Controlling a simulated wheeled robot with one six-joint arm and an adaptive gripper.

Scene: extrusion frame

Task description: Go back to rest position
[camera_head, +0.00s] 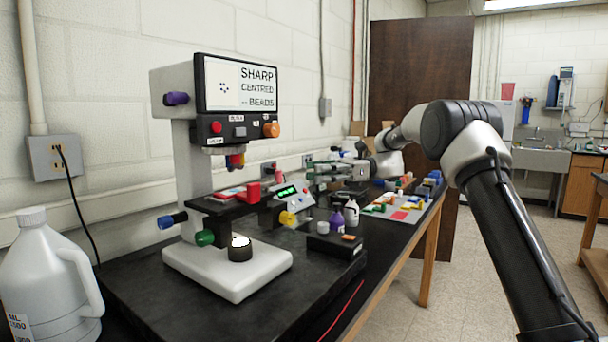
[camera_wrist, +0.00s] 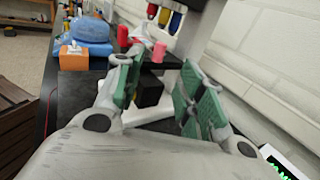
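My gripper (camera_wrist: 160,88) fills the lower part of the wrist view. Its two green-padded fingers stand apart, with nothing held between them. Behind the gap are a black block and a pale base on the dark bench. In the head view my arm reaches in from the right, bent over the bench.
A microscope with a screen (camera_head: 241,85) stands on the black bench (camera_head: 130,285). Its coloured objectives (camera_wrist: 164,16) hang beyond my fingers in the wrist view. A white jug (camera_head: 45,275) stands front left. A coloured tray (camera_head: 405,212) lies farther back. Floor right of the bench is clear.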

